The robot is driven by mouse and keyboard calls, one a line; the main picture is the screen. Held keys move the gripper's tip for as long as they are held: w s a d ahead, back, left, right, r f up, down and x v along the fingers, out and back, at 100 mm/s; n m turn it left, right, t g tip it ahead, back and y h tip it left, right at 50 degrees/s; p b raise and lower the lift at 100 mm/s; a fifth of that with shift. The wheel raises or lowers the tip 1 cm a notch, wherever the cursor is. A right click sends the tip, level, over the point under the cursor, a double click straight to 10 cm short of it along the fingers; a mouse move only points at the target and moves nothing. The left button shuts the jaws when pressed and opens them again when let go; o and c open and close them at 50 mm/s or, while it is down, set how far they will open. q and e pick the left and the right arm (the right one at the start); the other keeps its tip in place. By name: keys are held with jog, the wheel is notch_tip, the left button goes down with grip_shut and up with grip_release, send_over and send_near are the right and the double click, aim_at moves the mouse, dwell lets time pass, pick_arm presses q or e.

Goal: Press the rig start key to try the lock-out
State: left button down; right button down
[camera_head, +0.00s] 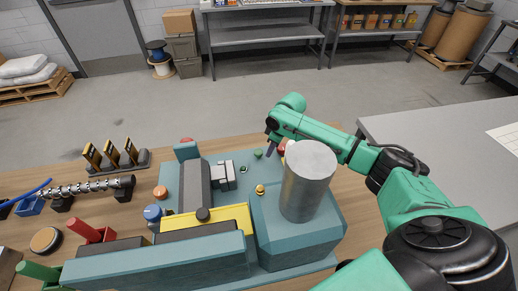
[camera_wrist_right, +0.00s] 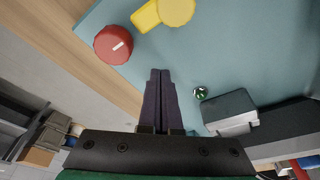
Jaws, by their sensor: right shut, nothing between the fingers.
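The teal rig (camera_head: 272,176) sits on the wooden table. In the wrist view the right gripper (camera_wrist_right: 160,72) is shut and empty. There a small green-and-black button (camera_wrist_right: 200,93) lies right of the fingers, and a red knob with a white mark (camera_wrist_right: 113,44) is up left. Contact with the panel cannot be told. My left gripper is out of view.
A grey cylinder (camera_head: 308,180) stands on the rig, close to the right gripper. A yellow part (camera_wrist_right: 175,10) lies beside the red knob. A grey block (camera_wrist_right: 228,110) sits right of the fingers. A screw (camera_head: 90,188) and a rack (camera_head: 115,160) lie left.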

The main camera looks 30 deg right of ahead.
jog(key=shift+w, duration=0.1)
jog(key=b+v, duration=0.3)
jog(key=v, duration=1.1)
jog(key=shift+s+r, duration=0.2)
jog(key=shift+r, duration=0.05)
